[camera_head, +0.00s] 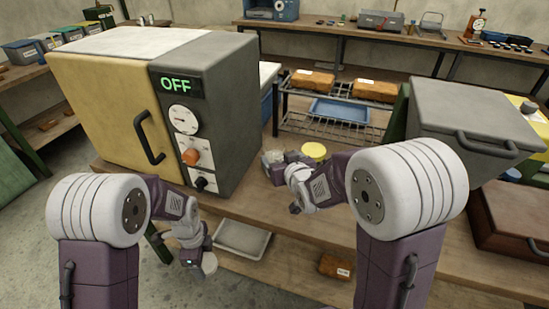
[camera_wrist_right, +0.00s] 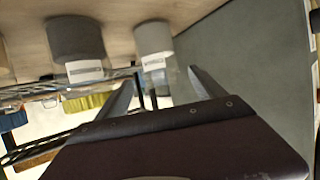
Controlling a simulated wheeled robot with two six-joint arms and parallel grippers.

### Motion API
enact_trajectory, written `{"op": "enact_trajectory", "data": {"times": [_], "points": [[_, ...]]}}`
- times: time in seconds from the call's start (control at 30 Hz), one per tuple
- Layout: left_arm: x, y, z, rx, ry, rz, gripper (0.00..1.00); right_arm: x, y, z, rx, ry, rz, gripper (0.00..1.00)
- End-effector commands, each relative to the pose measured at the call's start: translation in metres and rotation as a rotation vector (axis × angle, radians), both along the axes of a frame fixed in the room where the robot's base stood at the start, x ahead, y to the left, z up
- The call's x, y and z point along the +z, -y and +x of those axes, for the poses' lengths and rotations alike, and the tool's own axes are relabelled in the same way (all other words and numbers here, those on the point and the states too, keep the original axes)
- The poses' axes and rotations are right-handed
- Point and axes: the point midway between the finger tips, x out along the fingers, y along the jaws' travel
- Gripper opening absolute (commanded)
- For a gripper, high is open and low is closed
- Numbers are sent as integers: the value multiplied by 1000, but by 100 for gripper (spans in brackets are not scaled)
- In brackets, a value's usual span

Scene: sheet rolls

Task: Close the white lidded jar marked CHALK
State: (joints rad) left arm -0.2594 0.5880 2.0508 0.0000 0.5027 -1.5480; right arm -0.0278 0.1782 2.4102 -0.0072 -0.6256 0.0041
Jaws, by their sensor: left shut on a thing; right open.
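In the right wrist view, a white cylinder (camera_wrist_right: 153,38) with a pale label stands close to a dark grey one (camera_wrist_right: 76,38) with a similar label. The lettering is too blurred to read, so I cannot tell if the white one is the CHALK jar. My right gripper (camera_wrist_right: 160,85) is open, its fingers pointing toward the white cylinder; nothing is clearly between them. In the head view my right gripper (camera_head: 274,167) is low over the bench, right of the oven. My left gripper (camera_head: 201,264) is shut on a small pale round thing (camera_head: 209,263), partly hidden, in front of the bench.
A large oven (camera_head: 140,100) marked OFF fills the left of the bench. A yellow-topped round container (camera_head: 314,151) is beside my right wrist. A grey box (camera_head: 470,115) with a handle stands at right. A grey tray (camera_head: 242,240) is on the lower shelf.

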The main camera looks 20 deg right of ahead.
Motion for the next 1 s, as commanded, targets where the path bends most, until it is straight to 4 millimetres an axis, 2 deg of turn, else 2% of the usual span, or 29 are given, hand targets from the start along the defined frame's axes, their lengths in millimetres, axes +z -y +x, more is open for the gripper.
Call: {"op": "enact_trajectory", "data": {"times": [0.1,0.23,0.4,0.67,1.0], "points": [[-4,0,0,1,0,0,27,-12,-1,22,0,-3,0,79],[-6,0,0,1,0,0,27,-19,-1,42,0,-2,0,79],[-6,0,0,1,0,0,27,-22,-2,51,0,-1,0,79],[-6,0,0,1,0,0,27,-22,-1,52,0,0,0,79],[-11,0,0,1,0,0,27,-37,-2,96,0,-1,1,79]]}}
